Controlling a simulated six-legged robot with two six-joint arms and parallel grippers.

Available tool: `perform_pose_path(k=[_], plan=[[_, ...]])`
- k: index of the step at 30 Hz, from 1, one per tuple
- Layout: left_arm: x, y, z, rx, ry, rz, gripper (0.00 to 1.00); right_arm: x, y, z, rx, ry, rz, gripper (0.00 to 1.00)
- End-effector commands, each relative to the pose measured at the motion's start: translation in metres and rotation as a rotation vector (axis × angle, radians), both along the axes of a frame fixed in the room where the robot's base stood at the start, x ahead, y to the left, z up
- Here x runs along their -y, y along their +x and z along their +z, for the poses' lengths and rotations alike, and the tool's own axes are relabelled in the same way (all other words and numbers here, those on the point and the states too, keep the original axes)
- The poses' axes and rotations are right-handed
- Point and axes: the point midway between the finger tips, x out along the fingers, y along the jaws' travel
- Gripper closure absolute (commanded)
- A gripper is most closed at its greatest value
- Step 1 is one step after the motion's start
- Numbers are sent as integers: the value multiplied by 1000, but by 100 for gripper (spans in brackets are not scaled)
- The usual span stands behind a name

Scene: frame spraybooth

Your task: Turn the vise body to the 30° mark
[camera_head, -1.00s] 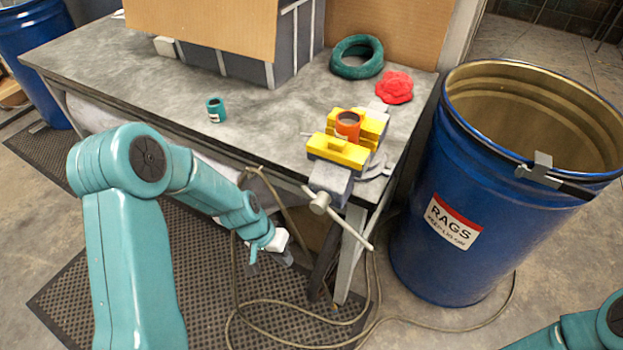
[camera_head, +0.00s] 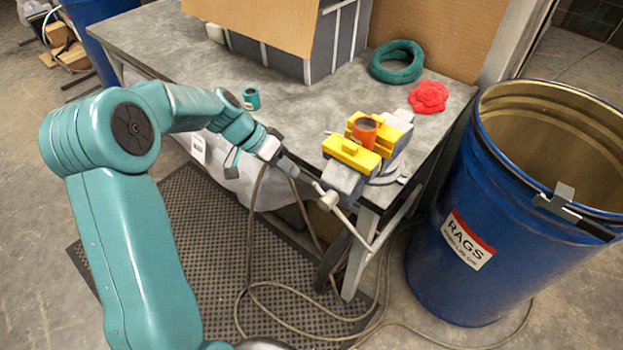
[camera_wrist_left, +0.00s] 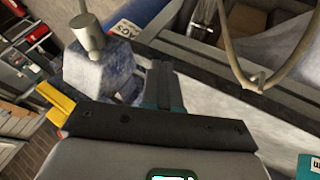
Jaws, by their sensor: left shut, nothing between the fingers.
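The vise (camera_head: 345,180) stands at the table's front right corner, with yellow jaw pads (camera_head: 350,153) around an orange cylinder (camera_head: 364,131). Its grey screw handle (camera_head: 328,201) sticks out past the table's front edge. In the left wrist view, the vise's blue-grey body (camera_wrist_left: 97,72) is at upper left, with a yellow pad (camera_wrist_left: 56,100) beside it. The angle marks are too small to read. My right gripper is not in view.
A blue rags drum (camera_head: 480,250) stands close on the right. A cable (camera_head: 250,255) loops below the table edge.

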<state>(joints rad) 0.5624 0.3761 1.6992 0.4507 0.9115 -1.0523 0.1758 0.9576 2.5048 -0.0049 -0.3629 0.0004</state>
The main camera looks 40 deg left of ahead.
Motion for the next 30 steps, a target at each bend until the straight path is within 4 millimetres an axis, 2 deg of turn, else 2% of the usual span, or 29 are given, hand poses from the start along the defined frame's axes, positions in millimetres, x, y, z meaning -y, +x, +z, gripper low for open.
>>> perform_pose_path(k=[4,6,12,30], plan=[[18,11,-24,-4,-3,-3,100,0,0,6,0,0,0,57],[31,10,-19,-1,-2,-4,100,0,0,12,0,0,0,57],[53,10,-20,0,0,-1,100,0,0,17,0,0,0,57],[60,9,-23,0,1,10,100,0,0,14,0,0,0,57]])
